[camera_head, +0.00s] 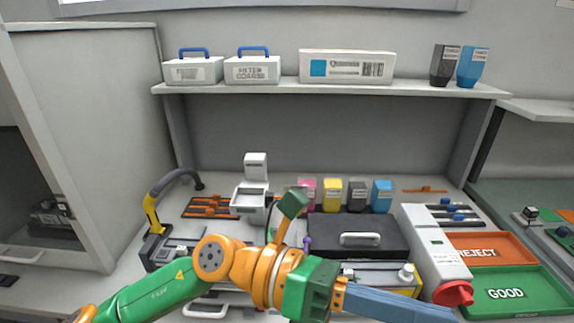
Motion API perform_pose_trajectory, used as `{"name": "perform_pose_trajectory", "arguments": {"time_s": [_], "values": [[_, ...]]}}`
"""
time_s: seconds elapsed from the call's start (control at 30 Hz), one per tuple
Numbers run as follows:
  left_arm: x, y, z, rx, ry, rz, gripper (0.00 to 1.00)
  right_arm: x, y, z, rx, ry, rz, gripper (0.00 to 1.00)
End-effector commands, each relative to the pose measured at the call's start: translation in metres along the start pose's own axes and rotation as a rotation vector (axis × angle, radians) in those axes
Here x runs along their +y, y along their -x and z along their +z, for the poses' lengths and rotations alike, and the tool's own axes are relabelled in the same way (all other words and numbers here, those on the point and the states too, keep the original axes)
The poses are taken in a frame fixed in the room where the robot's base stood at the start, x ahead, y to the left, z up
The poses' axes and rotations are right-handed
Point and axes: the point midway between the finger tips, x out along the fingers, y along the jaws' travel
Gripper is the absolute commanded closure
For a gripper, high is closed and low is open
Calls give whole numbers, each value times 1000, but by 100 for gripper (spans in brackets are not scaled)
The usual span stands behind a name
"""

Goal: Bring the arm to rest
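My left arm (258,275), green and orange, comes in from the lower left and reaches across the front of the bench. A long blue-grey part (385,303) extends from its orange end toward the lower right and meets the bottom edge of the picture. I cannot make out separate fingertips there, nor whether anything is held. A green block (292,204) on a stem rises above the arm's middle; I cannot tell whether it belongs to the arm. My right arm and gripper are not in view.
Pink (307,192), yellow (332,194), black (357,196) and blue (381,196) cartridges stand behind a black case (348,236). A white machine (432,245) stands beside the orange REJECT tray (500,252) and green GOOD tray (540,290). A shelf (290,90) holds boxes and bottles.

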Motion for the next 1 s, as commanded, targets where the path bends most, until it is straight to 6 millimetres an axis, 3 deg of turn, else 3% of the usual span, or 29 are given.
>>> {"name": "perform_pose_trajectory", "arguments": {"time_s": [0.07,0.1,0.17,0.23,0.27,0.33,0.4,0.5,0.63,0.67,0.8,0.93,1.0], "values": [[-2,22,55,-441,251,-99,100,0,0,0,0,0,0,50],[11,52,81,-695,413,-130,100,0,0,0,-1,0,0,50],[44,106,96,-1028,646,-142,100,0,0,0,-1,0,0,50],[87,166,80,-1350,892,-122,100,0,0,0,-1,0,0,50],[105,189,65,-1473,992,-105,100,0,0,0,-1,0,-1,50],[140,234,16,-1736,1214,-49,100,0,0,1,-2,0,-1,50],[163,266,-46,-1966,1419,26,100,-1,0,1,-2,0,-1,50],[174,291,-132,-2222,1660,147,100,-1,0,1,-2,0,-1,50],[163,299,-221,-2455,1893,307,100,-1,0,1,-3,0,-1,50],[159,299,-239,2438,-1889,-337,100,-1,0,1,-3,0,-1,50],[130,292,-309,2192,-1740,-429,100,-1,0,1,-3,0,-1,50],[95,281,-362,1991,-1613,-501,100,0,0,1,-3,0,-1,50],[110,282,-381,1965,-1599,-519,100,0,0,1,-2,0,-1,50]]}}
